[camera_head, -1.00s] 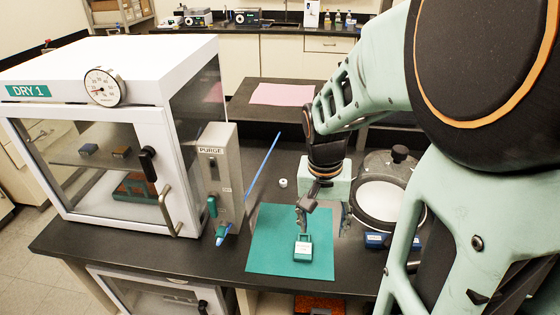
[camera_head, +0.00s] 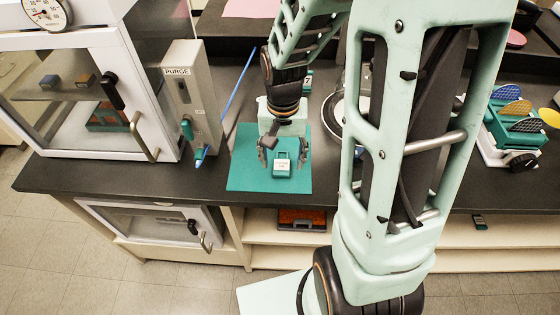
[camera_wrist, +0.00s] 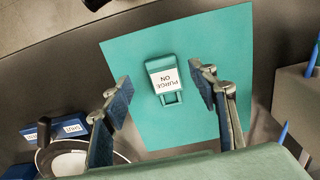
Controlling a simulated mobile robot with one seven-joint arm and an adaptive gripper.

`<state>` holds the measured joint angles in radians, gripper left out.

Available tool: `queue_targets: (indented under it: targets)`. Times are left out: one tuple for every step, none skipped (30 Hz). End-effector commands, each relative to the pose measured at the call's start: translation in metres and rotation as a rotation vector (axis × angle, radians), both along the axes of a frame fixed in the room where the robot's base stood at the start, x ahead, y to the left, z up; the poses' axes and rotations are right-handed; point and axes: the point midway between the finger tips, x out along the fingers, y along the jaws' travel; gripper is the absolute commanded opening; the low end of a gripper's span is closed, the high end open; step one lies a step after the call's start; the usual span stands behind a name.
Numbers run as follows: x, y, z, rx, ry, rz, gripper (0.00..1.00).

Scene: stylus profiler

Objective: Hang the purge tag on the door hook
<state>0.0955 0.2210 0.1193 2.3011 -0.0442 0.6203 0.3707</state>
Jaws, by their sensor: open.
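The purge tag (camera_head: 282,165) is a small teal block with a white label and a loop handle, lying on the teal mat (camera_head: 240,178). In the wrist view the tag (camera_wrist: 160,66) reads "PURGE ON", its loop towards my gripper. My gripper (camera_head: 283,157) is open above the mat, one finger on each side of the tag. In the wrist view my gripper (camera_wrist: 161,95) shows clear gaps to the tag, with nothing between the fingers touching it. The cabinet door (camera_head: 60,130) carries a black fitting (camera_head: 111,92) and a metal handle (camera_head: 145,138); I cannot tell which part is the hook.
A grey PURGE box (camera_head: 190,90) with a teal valve and blue tube stands left of the mat. A round white plate (camera_head: 337,115) is to the right, partly behind my arm. The bench's front edge lies just before the mat.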

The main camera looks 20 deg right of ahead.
Motion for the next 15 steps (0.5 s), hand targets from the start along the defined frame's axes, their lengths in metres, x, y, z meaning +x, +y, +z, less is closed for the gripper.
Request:
queue_targets:
  targets:
    - [-0.002, 0.002, -0.007, 0.0, 0.007, 0.001, 0.54]
    - [-0.002, 0.003, -0.012, 0.0, 0.006, 0.001, 0.54]
    - [-0.003, 0.004, -0.017, 0.0, 0.007, 0.002, 0.54]
    - [-0.003, 0.004, -0.021, 0.0, 0.006, 0.002, 0.54]
    - [-0.003, 0.004, -0.025, 0.0, 0.006, 0.002, 0.54]
    - [-0.002, 0.004, -0.029, 0.0, 0.004, 0.001, 0.54]
    - [-0.002, 0.004, -0.032, 0.0, 0.004, 0.0, 0.54]
    - [-0.002, 0.004, -0.034, 0.0, 0.004, 0.0, 0.54]
    - [-0.002, 0.004, -0.036, 0.001, 0.003, 0.0, 0.54]
    - [-0.001, 0.004, -0.037, 0.001, 0.002, 0.0, 0.54]
    - [-0.001, 0.004, -0.038, 0.0, 0.001, -0.001, 0.54]
    - [-0.001, 0.004, -0.039, 0.0, 0.001, -0.001, 0.54]
    - [-0.001, 0.004, -0.039, 0.001, 0.001, -0.001, 0.54]
    - [-0.001, 0.004, -0.039, 0.001, 0.0, -0.001, 0.54]
    - [-0.001, 0.003, -0.039, 0.0, 0.0, -0.001, 0.54]
